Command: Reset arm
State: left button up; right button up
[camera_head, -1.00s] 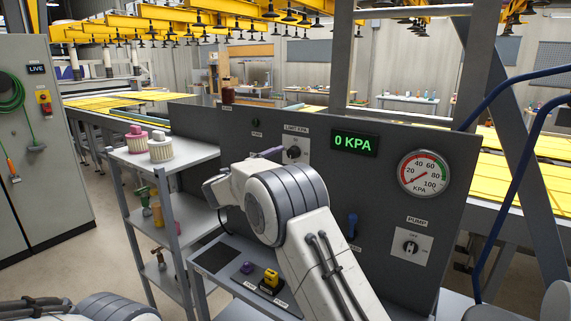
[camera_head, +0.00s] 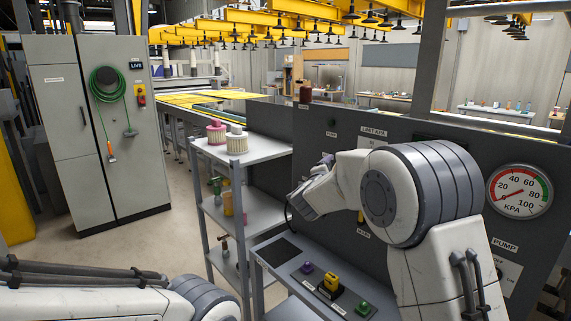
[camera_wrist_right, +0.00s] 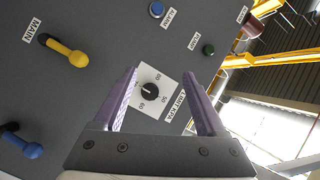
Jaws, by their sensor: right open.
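My right arm (camera_head: 420,200) reaches in front of the grey control panel (camera_head: 475,140). My right gripper's purple fingers (camera_wrist_right: 162,74) are spread and empty in the wrist view. The limit knob (camera_wrist_right: 150,92), black on a white plate, shows between and beyond them; contact is not visible. In the head view my right arm hides the knob, while its "LIMIT KPA" label (camera_head: 374,135) shows. The round pressure gauge (camera_head: 519,190) is right of the arm. My left arm (camera_head: 90,298) lies across the lower left; its gripper is out of frame.
A yellow MAIN handle (camera_wrist_right: 68,52) and a blue handle (camera_wrist_right: 25,146) stick out from the panel. A grey shelf rack (camera_head: 250,160) stands left of the panel. A lower console (camera_head: 290,270) has coloured controls. A cabinet (camera_head: 95,130) stands far left, with open floor before it.

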jog(key=s+f+n+g+y, duration=0.2)
jog(key=s+f+n+g, duration=0.35)
jog(key=s, duration=0.65)
jog(key=s+d+f+n+g+y, duration=0.1)
jog(key=s+f+n+g+y, duration=0.2)
jog(key=s+f+n, duration=0.55)
jog(key=s+f+n+g+y, duration=0.3)
jog(key=s+f, duration=0.5)
jog(key=s, duration=0.7)
jog(key=s+a+r+n+g, duration=0.2)
jog(key=s+a+r+n, duration=0.1)
jog(key=s+a, duration=0.3)
jog(key=s+a+r+n+g, duration=0.2)
jog(key=s+a+n, duration=0.3)
jog(key=s+a, duration=0.2)
jog(key=shift+s+a+r, duration=0.25)
jog(key=shift+s+r, duration=0.15)
jog(key=shift+s, duration=0.15)
